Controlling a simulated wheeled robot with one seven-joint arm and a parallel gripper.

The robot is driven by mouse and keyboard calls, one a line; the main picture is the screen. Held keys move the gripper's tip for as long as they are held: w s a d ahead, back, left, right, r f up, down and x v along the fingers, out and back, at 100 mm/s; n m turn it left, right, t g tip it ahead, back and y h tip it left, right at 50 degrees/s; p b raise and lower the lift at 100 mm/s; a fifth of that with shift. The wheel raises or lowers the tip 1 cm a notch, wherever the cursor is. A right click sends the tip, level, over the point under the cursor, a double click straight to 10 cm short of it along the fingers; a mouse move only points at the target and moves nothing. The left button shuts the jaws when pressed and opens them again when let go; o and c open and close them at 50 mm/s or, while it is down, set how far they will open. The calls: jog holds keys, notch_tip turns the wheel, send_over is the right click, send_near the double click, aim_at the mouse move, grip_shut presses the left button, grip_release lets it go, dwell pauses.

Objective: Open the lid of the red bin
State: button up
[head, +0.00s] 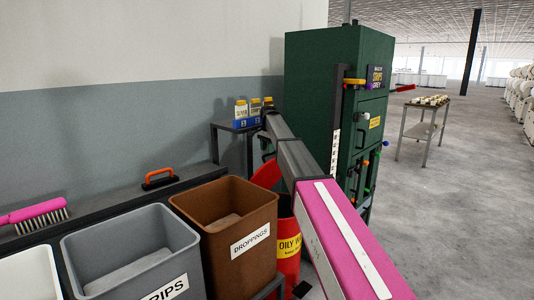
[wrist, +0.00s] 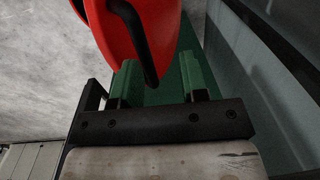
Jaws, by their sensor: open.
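The red bin (head: 288,262) stands right of the brown bin in the head view, with a yellow "OILY W…" label, partly hidden by my arm. Its red lid (head: 265,174) shows above and behind the body, tilted steeply up; my arm covers part of it. In the wrist view the red lid (wrist: 165,22) fills the top middle, with a black bar handle (wrist: 133,30) bent across it. My gripper (wrist: 159,64) is open, its green fingers either side of the handle's lower end in the picture. I cannot tell whether they touch it.
A brown "DROPPINGS" bin (head: 240,225) and a grey bin (head: 130,250) stand left of the red bin. A green cabinet (head: 315,85) stands close behind my arm. A small table holds bottles (head: 241,112) by the wall.

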notch_tip(320, 180, up, 8)
jog(key=shift+s+d+r, duration=0.15)
jog(key=shift+s+r, duration=0.05)
jog(key=shift+s, duration=0.1)
dwell(0.3)
